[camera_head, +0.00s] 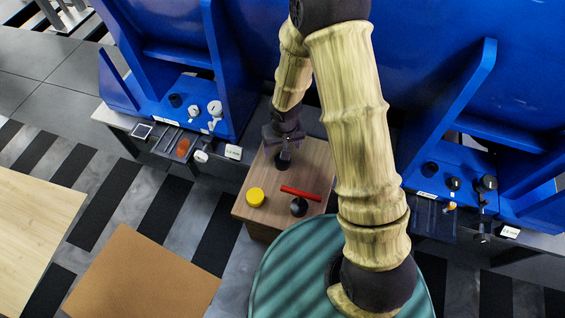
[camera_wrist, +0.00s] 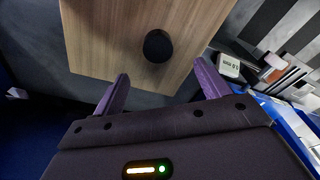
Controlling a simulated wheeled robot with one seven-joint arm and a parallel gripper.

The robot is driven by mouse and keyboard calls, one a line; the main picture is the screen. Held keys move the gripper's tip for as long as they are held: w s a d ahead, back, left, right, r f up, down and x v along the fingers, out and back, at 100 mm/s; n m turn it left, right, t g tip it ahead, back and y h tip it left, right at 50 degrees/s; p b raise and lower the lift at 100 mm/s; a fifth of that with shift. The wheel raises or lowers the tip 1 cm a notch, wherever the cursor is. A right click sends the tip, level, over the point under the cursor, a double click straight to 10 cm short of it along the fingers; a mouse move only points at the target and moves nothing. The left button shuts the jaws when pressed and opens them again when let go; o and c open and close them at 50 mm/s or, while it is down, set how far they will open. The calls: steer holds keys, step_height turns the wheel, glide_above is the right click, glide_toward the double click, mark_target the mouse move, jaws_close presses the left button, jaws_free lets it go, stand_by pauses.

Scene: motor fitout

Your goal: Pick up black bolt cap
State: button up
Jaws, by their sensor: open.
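A round black bolt cap (camera_wrist: 158,46) sits on the wooden box top, close to its edge, in the wrist view. In the head view, a dark round piece (camera_head: 281,160) at the far part of the box top is partly hidden by my gripper (camera_head: 284,150). My gripper is open and empty above the box. In the wrist view its purple fingers (camera_wrist: 162,91) stand apart, with the cap beyond the tips and between their lines. A second black round piece (camera_head: 299,207) with a knob stands at the near edge of the box.
A yellow disc (camera_head: 255,196) and a red bar (camera_head: 301,193) lie on the wooden box (camera_head: 244,212). Blue machine frames (camera_head: 215,60) with knobs stand behind on both sides. A green ribbed round surface (camera_head: 275,285) is in front. A white label (camera_wrist: 229,66) is beside the box.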

steer(key=b, duration=0.1)
glide_above(282, 162)
step_height(282, 162, down, 4)
steer(key=shift+f, duration=0.1)
steer(key=f+b, duration=0.1)
steer(key=f, duration=0.1)
steer(key=w+f+b, duration=0.1)
steer(key=f+b, duration=0.1)
steer(key=f, duration=0.1)
steer(key=shift+d, duration=0.1)
stand_by(0.5)
steer(key=c, duration=1)
step_height(282, 162, up, 10)
steer(key=p, duration=0.4)
steer(key=shift+p, duration=0.35)
